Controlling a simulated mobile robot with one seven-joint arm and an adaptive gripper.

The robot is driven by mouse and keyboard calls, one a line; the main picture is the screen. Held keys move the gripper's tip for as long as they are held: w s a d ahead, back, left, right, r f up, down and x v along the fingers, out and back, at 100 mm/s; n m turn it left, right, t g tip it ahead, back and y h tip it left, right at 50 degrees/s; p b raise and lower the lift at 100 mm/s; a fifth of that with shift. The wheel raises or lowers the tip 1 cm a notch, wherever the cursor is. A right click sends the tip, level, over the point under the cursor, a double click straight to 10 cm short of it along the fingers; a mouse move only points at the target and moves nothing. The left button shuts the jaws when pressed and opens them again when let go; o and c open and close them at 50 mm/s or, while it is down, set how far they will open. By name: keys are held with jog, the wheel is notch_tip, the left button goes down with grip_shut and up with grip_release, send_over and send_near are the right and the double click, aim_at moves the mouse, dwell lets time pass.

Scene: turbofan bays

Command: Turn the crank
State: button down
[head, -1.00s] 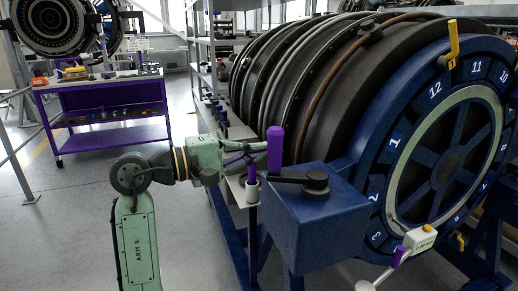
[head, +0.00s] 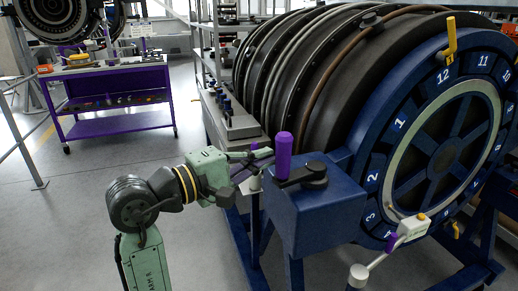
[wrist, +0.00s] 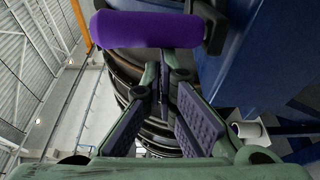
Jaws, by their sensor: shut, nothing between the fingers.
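The crank has an upright purple handle (head: 283,155) on a dark crank arm (head: 297,180). It sits on top of a blue box (head: 312,212) beside the big numbered wheel (head: 398,122). My gripper (head: 262,158) is just left of the handle, at about its height in the head view. In the wrist view the purple handle (wrist: 150,30) lies across the top, beyond the fingertips. My gripper (wrist: 163,90) is shut with nothing between its purple-padded fingers. A small gap seems to separate the fingertips from the handle, but contact is hard to judge.
The dark ribbed engine casing (head: 330,75) fills the space behind the crank. A grey lever with a white and yellow end (head: 412,227) stands at the lower right. A purple cart (head: 110,100) stands at the back left. The floor at left is open.

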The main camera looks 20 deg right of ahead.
jog(key=shift+s, duration=0.35)
jog(key=shift+w, duration=0.15)
dwell(0.3)
